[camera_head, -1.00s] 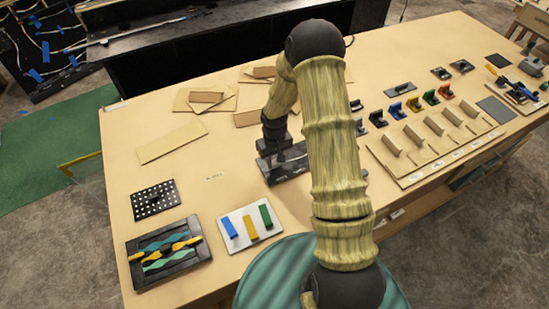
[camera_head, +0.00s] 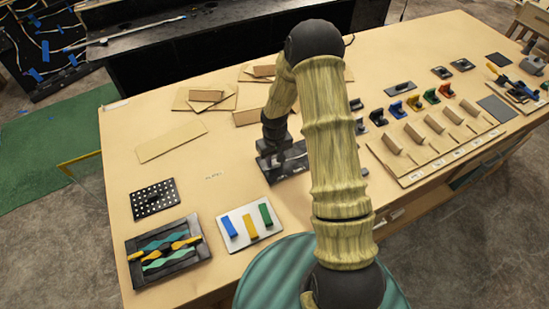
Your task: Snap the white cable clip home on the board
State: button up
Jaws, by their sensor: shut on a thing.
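My gripper (camera_head: 281,157) points down over a small dark board (camera_head: 294,170) near the middle of the table. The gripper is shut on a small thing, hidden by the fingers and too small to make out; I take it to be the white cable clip. No white clip shows clearly elsewhere. The fingertips are at or just above the board; I cannot tell whether the clip touches it. My forearm covers part of the area to the right of the board.
A white plate (camera_head: 235,239) with coloured bars, a black perforated plate (camera_head: 148,201) and a dark tray (camera_head: 190,264) lie at front left. Cardboard pieces (camera_head: 172,142) lie behind. Coloured clips (camera_head: 414,103) and a slotted cardboard rack (camera_head: 403,172) stand right. The table between is clear.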

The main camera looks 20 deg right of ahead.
jog(key=o, duration=1)
jog(key=shift+r, duration=0.15)
notch_tip(320, 180, up, 17)
jog(key=b, duration=0.4)
dwell(0.3)
jog(key=s+r+m+t+b, duration=0.1)
jog(key=s+m+t, duration=0.1)
jog(key=s, duration=1.5)
jog(key=shift+s+t, duration=0.3)
jog(key=shift+s, duration=0.05)
